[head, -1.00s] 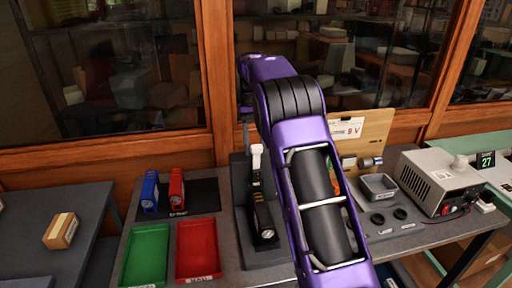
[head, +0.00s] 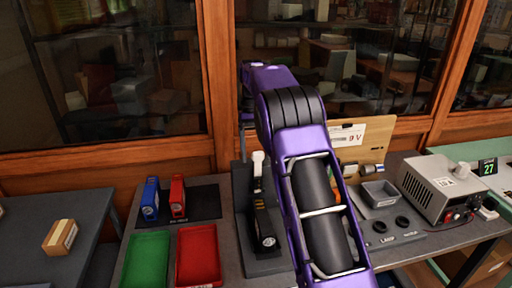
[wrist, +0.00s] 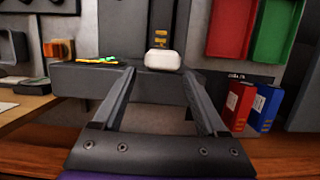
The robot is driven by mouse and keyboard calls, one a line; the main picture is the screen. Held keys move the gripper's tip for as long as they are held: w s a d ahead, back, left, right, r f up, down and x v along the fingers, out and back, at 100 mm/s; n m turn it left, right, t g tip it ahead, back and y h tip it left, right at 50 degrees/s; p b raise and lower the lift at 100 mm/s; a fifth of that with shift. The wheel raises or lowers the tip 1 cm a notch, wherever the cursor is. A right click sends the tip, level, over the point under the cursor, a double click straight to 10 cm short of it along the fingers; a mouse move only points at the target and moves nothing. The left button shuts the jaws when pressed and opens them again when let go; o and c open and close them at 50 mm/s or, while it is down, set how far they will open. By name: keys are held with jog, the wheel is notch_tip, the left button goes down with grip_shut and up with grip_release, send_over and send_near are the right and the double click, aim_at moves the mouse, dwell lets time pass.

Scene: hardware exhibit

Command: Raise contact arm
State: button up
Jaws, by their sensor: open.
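The contact arm with a white knob (head: 258,157) stands on a dark grey stand (head: 240,185) on the bench, left of my purple arm in the head view. Its lower part (head: 264,228) is black with yellow marks. In the wrist view the white knob (wrist: 163,60) lies just beyond and between my fingertips, with the black, yellow-marked part (wrist: 163,22) behind it. My gripper (wrist: 158,72) is open, its fingers apart on either side of the knob's line. I cannot tell whether they touch it. My gripper's fingers are hidden in the head view.
A blue block (head: 151,197) and a red block (head: 177,196) stand left of the stand, behind a green tray (head: 146,262) and a red tray (head: 198,255). A grey power supply (head: 441,186) and small grey bin (head: 380,193) stand right. Glass windows close off the back.

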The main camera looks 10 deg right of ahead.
notch_tip(320, 180, up, 10)
dwell(0.5)
